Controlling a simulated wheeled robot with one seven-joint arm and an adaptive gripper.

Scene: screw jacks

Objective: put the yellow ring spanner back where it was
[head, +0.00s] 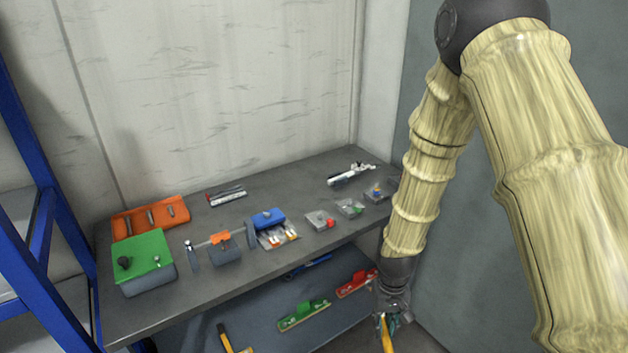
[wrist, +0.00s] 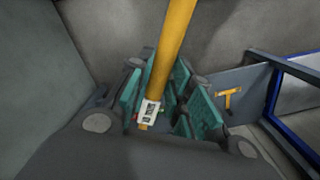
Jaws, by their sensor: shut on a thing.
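The yellow ring spanner (wrist: 173,45) is between the teal finger pads of my gripper (wrist: 163,98). In the wrist view its yellow shaft runs from the top edge down into the jaws. In the head view my gripper (head: 387,314) is at the lower right, in front of the bench's right part and below its top. The spanner's yellow shaft (head: 387,337) points down from it and leaves the picture. The ring ends are not clearly seen. A small white piece (wrist: 149,111) with dark marks shows by the jaws; I cannot tell what it belongs to.
On the grey panel below the bench top (head: 180,290) are a green piece (head: 304,314), a red piece (head: 356,283), a blue piece (head: 309,267) and a yellow-handled tool (head: 225,338). Several blocks and jacks stand on the bench. A blue rack (head: 40,210) stands left.

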